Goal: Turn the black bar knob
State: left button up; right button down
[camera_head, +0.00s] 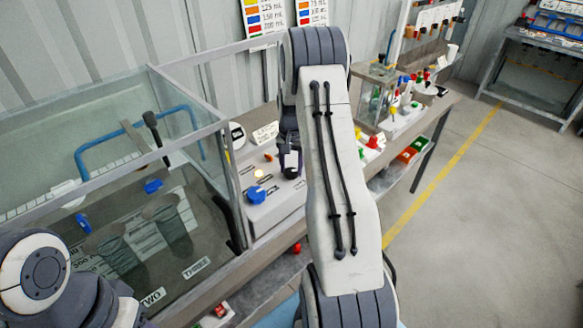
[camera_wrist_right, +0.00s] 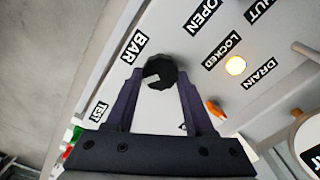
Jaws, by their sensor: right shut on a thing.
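The black bar knob (camera_wrist_right: 161,71) sits on a pale control panel beside a label reading BAR in the wrist view. My right gripper (camera_wrist_right: 160,84) reaches it with one finger on each side and is shut on it. In the head view my right gripper (camera_head: 290,160) points down at the panel (camera_head: 275,210), and the knob (camera_head: 290,173) shows as a dark shape at its tips. My own arm covers the right part of the panel. My left gripper is out of view; only part of my left arm shows at lower left.
A lit yellow lamp (camera_wrist_right: 235,65) sits near the LOCKED label. A blue knob (camera_head: 256,194) and a small orange part (camera_wrist_right: 216,109) are on the panel. A glass-walled tank (camera_head: 187,135) stands left of it. Open floor (camera_head: 480,200) lies to the right.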

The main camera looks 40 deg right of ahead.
aim_at(290, 171)
jog(key=n, duration=0.6)
jog(key=shift+w+a+r, duration=0.1)
jog(key=n, duration=0.6)
jog(key=shift+a+n, duration=0.1)
jog(key=shift+n, duration=0.3)
jog(key=n, duration=0.5)
jog(key=shift+a, duration=0.1)
jog(key=n, duration=0.6)
jog(key=shift+n, duration=0.4)
jog(key=shift+c, duration=1.3)
grip_release()
notch_tip(290, 171, up, 10)
jog(key=b, duration=0.2)
jog(key=shift+r, duration=0.2)
